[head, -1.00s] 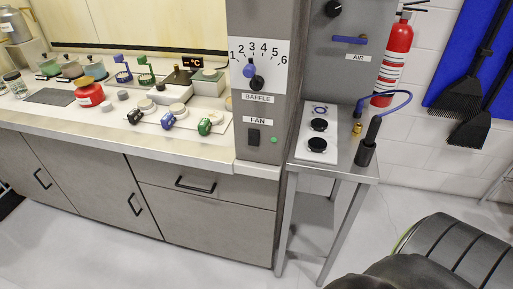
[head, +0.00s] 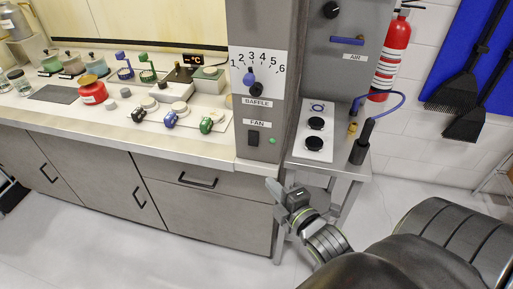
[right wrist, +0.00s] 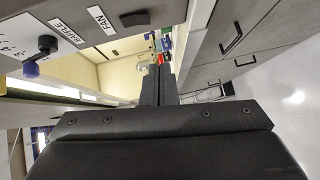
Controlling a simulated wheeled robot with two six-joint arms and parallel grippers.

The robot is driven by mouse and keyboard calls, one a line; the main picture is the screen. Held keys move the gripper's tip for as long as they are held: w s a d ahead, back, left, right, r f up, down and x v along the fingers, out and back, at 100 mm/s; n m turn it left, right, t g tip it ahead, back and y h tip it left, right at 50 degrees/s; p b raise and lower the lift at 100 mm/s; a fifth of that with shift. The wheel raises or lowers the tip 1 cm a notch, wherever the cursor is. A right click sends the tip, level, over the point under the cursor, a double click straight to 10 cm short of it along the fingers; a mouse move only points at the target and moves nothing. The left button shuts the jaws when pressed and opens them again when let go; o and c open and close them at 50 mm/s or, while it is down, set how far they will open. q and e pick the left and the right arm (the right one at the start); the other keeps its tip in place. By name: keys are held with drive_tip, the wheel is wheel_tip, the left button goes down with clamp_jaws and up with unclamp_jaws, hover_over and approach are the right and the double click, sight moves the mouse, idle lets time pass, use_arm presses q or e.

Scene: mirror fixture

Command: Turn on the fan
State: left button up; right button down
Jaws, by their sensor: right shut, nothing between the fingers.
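The fan switch (head: 253,138) is a black rocker on the grey column, under the FAN label (head: 257,123). A small green light (head: 272,141) sits to its right. In the right wrist view the dark switch (right wrist: 135,18) shows at the top, beside its label (right wrist: 101,17). My right gripper (head: 274,188) is shut and empty, in front of the cabinet, below and slightly right of the switch and apart from it. Its closed fingers (right wrist: 158,85) point away from the wrist camera. Whether the switch is on is too small to tell. My left gripper is not in view.
The baffle knob (head: 250,76) with its numbered dial is above the switch. A metal side table (head: 328,168) with black discs and a blue hose stands right of the column. The counter (head: 100,122) with valves and jars lies left. The floor in front is clear.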

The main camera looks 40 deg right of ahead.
drive_tip(key=shift+s+a+r, duration=0.1)
drive_tip(key=shift+a+r, duration=0.05)
drive_tip(key=shift+r, duration=0.8)
drive_tip(key=p, duration=0.3)
approach(249, 143)
drive_tip(key=w+a, duration=0.3)
drive_tip(key=shift+w+d+f+p, duration=0.2)
drive_tip(key=shift+w+d+f, duration=0.05)
drive_tip(key=shift+w+d, duration=0.55)
drive_tip(key=shift+w+d+f+p, duration=0.15)
drive_tip(key=shift+w+d+f, duration=0.1)
drive_tip(key=shift+w+d, duration=0.5)
drive_tip(key=shift+s+d, duration=0.15)
drive_tip(key=shift+d, duration=0.05)
